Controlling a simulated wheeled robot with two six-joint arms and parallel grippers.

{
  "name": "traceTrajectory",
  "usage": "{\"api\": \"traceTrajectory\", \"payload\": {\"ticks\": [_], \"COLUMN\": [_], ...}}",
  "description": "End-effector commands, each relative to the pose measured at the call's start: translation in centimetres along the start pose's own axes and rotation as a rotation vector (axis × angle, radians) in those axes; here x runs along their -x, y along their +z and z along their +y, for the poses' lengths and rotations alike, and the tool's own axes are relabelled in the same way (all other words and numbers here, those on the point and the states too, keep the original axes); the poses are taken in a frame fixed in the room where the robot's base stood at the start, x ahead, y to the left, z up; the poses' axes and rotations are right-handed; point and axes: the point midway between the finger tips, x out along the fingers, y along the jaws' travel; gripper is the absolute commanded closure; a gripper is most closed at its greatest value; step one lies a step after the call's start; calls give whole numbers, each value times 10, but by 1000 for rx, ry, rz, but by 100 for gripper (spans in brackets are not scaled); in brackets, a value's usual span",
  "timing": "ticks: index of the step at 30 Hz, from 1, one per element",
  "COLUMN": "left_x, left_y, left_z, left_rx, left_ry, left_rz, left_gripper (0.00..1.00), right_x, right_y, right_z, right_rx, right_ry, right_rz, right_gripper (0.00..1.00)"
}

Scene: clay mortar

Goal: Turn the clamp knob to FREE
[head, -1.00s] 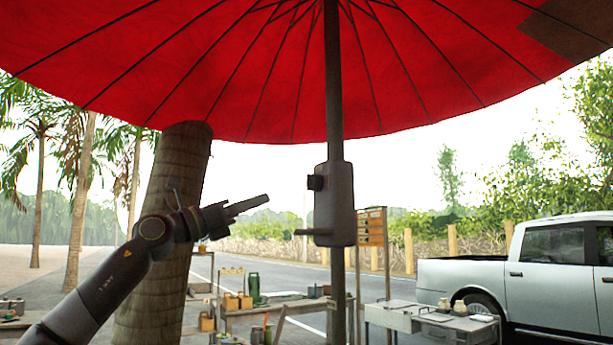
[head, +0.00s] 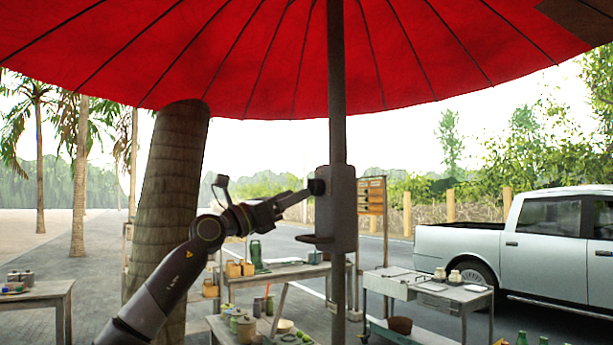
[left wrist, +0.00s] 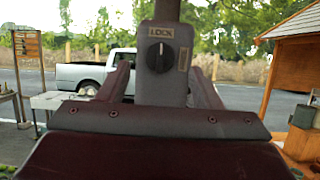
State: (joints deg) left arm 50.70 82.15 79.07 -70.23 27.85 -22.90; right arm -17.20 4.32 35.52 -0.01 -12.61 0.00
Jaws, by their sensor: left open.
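The clamp housing (head: 343,212) is a grey box on the umbrella pole, with the dark round clamp knob (head: 317,187) on its left side. In the left wrist view the knob (left wrist: 160,57) faces me, its white pointer line upright toward the LOCK label (left wrist: 160,32). A second, sideways label (left wrist: 183,59) sits right of the knob, too small to read surely. My left gripper (head: 307,190) is open, its fingertips close by the knob. In the left wrist view its fingers (left wrist: 162,80) stand apart, left and right of the knob; I see no contact. My right gripper is out of view.
A flat crank-like handle (head: 315,239) sticks out left below the knob. The pole (head: 337,90) rises to a red umbrella (head: 240,60). Tables with pots (head: 280,270), a grey cart (head: 425,290) and a pickup truck (head: 540,240) stand beyond. A palm trunk (head: 172,190) is at left.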

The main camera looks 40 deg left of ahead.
Motion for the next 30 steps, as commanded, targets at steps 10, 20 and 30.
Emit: {"api": "traceTrajectory", "payload": {"ticks": [10, 20, 30], "left_x": [-40, -47, -46], "left_y": [3, 0, 0], "left_z": [0, 0, 0], "left_rx": [2, -1, 0], "left_ry": [-1, 1, 0], "left_rz": [-1, 1, 0], "left_gripper": [41, 41, 69], "right_x": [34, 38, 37], "right_y": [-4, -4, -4], "right_z": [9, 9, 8], "right_rx": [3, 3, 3], "right_ry": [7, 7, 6], "right_rz": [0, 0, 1], "right_gripper": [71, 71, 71]}}
